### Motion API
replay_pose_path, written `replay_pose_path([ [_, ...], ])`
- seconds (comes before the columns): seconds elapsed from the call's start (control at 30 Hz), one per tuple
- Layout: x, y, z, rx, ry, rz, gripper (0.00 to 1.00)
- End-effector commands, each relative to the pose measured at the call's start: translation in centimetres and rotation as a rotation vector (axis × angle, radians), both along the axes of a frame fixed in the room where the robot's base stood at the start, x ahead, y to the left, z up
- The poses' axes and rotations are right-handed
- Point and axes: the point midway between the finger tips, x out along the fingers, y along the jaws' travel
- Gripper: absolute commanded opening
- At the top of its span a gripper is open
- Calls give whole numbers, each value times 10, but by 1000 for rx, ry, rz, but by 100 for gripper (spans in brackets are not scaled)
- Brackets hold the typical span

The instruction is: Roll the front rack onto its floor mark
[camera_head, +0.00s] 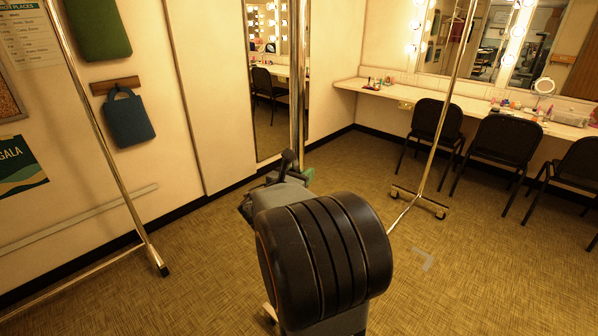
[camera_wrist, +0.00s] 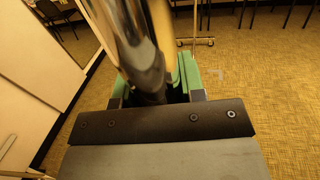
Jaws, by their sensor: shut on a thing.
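The front rack is a chrome frame. Its near upright (camera_head: 297,95) rises behind my arm, and its far upright (camera_head: 448,105) stands on a wheeled foot (camera_head: 420,202) toward the chairs. My gripper (camera_head: 291,175) is shut on the near upright, which also fills the middle of the wrist view (camera_wrist: 130,40). The green finger pads show on both sides of it there. A pale grey corner-shaped floor mark (camera_head: 427,259) lies on the carpet right of my arm, apart from the far foot. My arm hides most of the near foot and part of the low bar.
Another chrome frame (camera_head: 102,130) stands at the left, its foot near the wall. Several black chairs (camera_head: 437,122) line the mirror counter (camera_head: 480,112) at the back right. A tall mirror (camera_head: 270,90) stands behind the near upright. The carpet at the right front is clear.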

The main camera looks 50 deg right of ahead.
Motion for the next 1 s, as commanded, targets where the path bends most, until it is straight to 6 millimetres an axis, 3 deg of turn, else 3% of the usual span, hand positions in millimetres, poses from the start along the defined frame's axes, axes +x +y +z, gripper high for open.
replay_pose_path([
  [0.27, -1, 0, -1, 1, 1, -3, 0],
  [0.3, -1, 1, -1, 1, 1, -2, 38],
  [0.57, 0, 1, 0, 0, 0, 0, 62],
  [0.83, 1, 3, 0, 0, 0, 3, 62],
  [1.0, -2, 22, 0, -1, -2, 6, 62],
])
